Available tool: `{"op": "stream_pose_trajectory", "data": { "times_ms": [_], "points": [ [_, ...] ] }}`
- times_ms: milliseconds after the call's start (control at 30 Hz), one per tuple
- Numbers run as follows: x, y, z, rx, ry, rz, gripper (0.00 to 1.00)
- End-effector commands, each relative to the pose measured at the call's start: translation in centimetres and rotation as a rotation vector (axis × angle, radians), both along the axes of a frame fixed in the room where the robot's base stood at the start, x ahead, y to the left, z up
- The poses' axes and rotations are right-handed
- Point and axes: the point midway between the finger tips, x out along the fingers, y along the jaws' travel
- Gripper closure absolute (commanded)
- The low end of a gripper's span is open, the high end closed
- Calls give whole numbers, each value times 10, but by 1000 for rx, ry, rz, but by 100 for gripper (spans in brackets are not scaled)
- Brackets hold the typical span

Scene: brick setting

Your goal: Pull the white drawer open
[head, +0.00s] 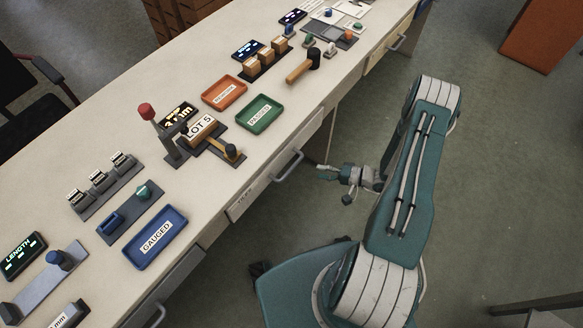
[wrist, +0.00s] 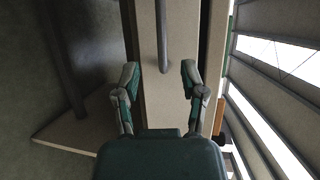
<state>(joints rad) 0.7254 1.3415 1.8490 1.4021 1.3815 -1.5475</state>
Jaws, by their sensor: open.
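The white drawer (head: 252,192) is in the bench's front face, near the middle of the head view, with a small label at its left. It looks shut. Its grey bar handle (head: 289,166) stands out from the front. My gripper (head: 324,172) is open and empty, a short way right of the handle in the head view. In the wrist view the gripper (wrist: 160,70) has its two fingers apart, facing the pale drawer front (wrist: 149,100). The handle (wrist: 163,35) runs from the top edge down to between the fingertips, with no visible contact.
The bench top (head: 190,180) carries a blue tray (head: 157,238), a green tray (head: 259,114), an orange tray (head: 224,92) and small fixtures. Another drawer handle (head: 156,315) is at lower left, and a yellowish drawer (head: 385,55) is farther up.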

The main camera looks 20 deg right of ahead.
Motion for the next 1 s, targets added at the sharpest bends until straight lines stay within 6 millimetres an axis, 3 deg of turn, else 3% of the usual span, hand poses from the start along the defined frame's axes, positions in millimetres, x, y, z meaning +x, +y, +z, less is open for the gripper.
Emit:
{"op": "stream_pose_trajectory", "data": {
  "times_ms": [600, 1000],
  "points": [
    [49, 82, -17, 0, 1, 7, 46],
    [54, 90, -18, 0, 2, 4, 46]
  ]
}}
